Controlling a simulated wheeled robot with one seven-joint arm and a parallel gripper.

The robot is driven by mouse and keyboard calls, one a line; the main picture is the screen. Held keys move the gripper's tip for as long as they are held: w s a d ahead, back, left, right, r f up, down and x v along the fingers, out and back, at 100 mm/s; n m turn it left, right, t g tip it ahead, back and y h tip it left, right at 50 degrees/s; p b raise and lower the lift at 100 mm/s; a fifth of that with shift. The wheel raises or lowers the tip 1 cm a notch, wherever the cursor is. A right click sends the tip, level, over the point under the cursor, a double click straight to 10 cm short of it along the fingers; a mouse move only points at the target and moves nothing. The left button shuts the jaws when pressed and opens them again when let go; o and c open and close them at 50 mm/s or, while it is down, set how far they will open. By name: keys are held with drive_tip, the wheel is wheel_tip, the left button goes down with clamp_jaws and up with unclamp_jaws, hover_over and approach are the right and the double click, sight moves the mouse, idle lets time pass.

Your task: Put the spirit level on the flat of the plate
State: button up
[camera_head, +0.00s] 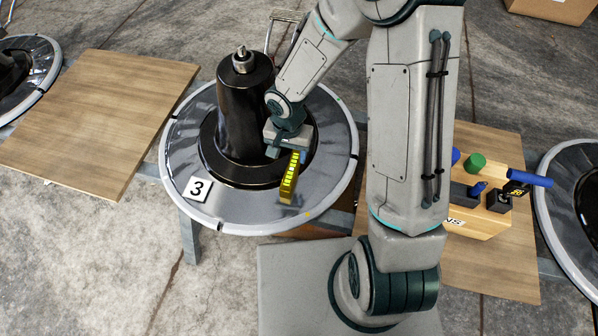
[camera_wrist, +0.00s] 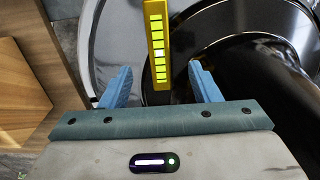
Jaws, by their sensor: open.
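The spirit level (camera_head: 290,178) is a yellow bar with a row of lit green segments. It appears to lie on the flat of the round grey plate (camera_head: 240,211), right of the black column and pointing toward the front rim. My gripper (camera_head: 284,150) is at its far end, low over the plate. In the wrist view, the blue fingers of my gripper (camera_wrist: 160,72) are open, one on each side of the level (camera_wrist: 157,45), with gaps to both. The plate (camera_wrist: 112,45) shows beneath.
The black column (camera_head: 243,110) with a metal tip rises from the plate's centre, close to my gripper. A "3" tag (camera_head: 198,188) is on the plate's left. A wooden board (camera_head: 105,120) is at left. A wooden block with tools (camera_head: 485,222) is at right.

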sight(292, 170)
drive_tip(key=f+b, duration=0.2)
drive_tip(key=f, duration=0.3)
drive_tip(key=f+b, duration=0.2)
drive_tip(key=f, duration=0.4)
drive_tip(key=shift+w+d+f, duration=0.15)
drive_tip(key=shift+w+d, duration=0.05)
clamp_jaws()
